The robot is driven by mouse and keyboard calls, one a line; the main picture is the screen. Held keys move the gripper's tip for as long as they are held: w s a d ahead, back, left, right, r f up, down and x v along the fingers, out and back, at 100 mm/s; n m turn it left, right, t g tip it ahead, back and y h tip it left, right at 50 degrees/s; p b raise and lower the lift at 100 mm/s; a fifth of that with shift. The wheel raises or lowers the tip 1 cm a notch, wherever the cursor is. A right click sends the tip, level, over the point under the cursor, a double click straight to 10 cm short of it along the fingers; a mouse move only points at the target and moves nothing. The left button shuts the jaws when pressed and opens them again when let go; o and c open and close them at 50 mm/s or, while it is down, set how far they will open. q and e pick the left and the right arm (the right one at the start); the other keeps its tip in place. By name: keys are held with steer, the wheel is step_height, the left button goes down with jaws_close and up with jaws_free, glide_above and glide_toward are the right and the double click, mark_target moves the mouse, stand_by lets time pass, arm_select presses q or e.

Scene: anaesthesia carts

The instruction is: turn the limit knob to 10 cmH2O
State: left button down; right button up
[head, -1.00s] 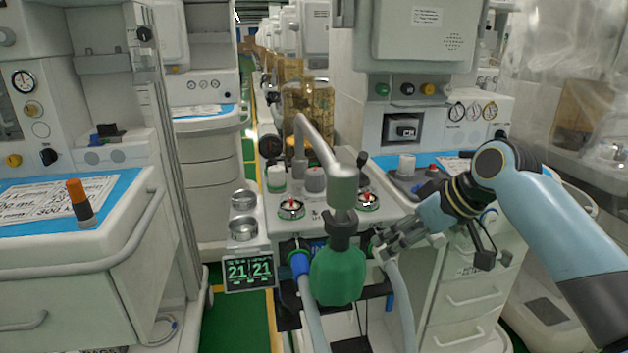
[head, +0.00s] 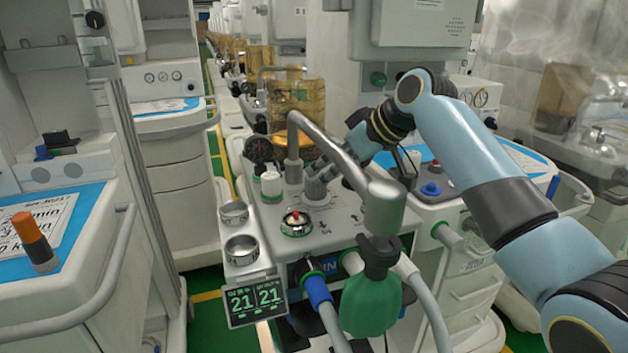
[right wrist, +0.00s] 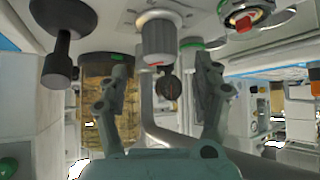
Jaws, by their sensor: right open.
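The limit knob, a grey ribbed knob (head: 316,189), stands on the sloping top panel of the middle cart, with scale marks around its base. In the right wrist view the knob (right wrist: 157,42) has a pale collar and a small red mark; I cannot read its setting. My right gripper (head: 328,172) is at the knob in the head view, partly hidden behind the bent metal tube (head: 335,150). In the right wrist view the open fingers (right wrist: 162,72) lie to either side of the knob, with gaps and no visible contact. My left gripper is out of view.
A white knob (head: 271,186) stands left of the grey one. A red-centred dial (head: 296,222) is in front. A green bag (head: 371,300) hangs from the tube. An amber canister (head: 297,105) stands behind. Two metal cups (head: 241,249) and a display (head: 256,299) are at left.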

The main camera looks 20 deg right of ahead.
mark_target(317, 175)
steer(key=x, duration=0.5)
steer(key=shift+w+f+b, duration=0.1)
steer(key=shift+f+b, duration=0.1)
steer(key=shift+b, duration=0.2)
steer(key=shift+w+a+f, duration=0.15)
steer(key=c, duration=1.2)
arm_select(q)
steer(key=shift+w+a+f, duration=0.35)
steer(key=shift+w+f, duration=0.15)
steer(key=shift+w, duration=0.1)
